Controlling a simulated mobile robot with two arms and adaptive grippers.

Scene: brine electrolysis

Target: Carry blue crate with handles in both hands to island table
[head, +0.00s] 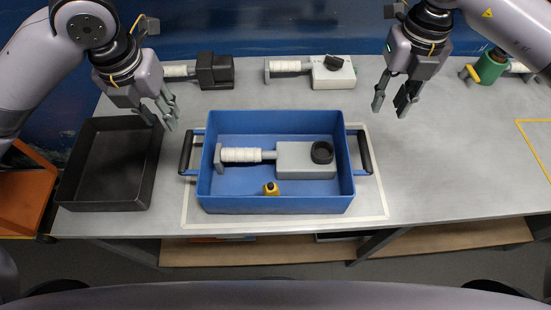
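The blue crate (276,204) stands on a grey table inside a pale marked outline, with a dark handle at its left end (187,152) and another at its right end (364,152). In it lie a grey device (292,160) with a white roll and black knob, and a small yellow object (271,189). My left gripper (169,115) is above the table, up and left of the left handle, its fingers apart and empty. My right gripper (391,101) is open and empty, up and right of the right handle. Neither touches the crate. I cannot tell which table is the island table.
A black tray (112,203) is close to the crate's left side. Along the back stand a black device (215,70), a white device (333,73) and a green device (490,67). The table right of the crate is clear up to a yellow outline (530,150).

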